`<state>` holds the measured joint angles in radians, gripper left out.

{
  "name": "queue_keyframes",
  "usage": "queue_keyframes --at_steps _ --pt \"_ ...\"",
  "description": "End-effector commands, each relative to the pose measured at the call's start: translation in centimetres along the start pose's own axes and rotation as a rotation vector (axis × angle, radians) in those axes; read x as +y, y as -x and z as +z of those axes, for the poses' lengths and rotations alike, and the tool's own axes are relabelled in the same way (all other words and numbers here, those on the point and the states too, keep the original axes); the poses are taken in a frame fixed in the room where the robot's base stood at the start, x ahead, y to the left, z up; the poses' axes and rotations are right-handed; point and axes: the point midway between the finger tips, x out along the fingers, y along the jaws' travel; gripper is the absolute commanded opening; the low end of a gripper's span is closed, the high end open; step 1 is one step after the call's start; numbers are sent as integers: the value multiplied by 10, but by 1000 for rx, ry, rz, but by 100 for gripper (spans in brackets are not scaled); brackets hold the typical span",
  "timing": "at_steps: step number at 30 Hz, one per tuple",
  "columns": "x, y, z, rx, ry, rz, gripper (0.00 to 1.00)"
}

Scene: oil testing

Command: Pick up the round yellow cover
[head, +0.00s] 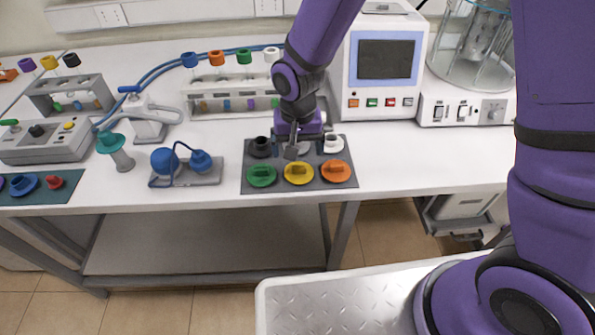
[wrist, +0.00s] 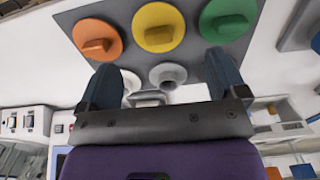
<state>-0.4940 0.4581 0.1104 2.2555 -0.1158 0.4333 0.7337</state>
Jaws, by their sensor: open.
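The round yellow cover (head: 299,173) lies in the front row of a grey mat (head: 275,188), between a green cover (head: 261,176) and an orange cover (head: 335,171). It has a raised bar handle on top. In the wrist view the yellow cover (wrist: 158,27) is at the top centre, beyond the fingertips. My gripper (head: 296,150) is over the back part of the mat, behind the yellow cover.
A black piece (head: 260,147) and a white piece (head: 333,143) stand in the mat's back row beside my gripper. A rack with capped tubes (head: 225,106) stands behind. A blue double-ball device (head: 184,165) is to the left. The table right of the mat (head: 430,155) is clear.

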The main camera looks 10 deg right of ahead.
Motion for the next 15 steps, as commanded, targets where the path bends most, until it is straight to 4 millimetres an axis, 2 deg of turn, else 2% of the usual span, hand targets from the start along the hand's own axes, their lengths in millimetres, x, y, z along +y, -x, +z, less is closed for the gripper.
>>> queue_keyframes --at_steps 4,11,15 --pt "0 -21 0 -2 2 2 91" --pt "1 -34 0 -1 1 1 91" --pt "2 -48 0 -2 1 2 91"
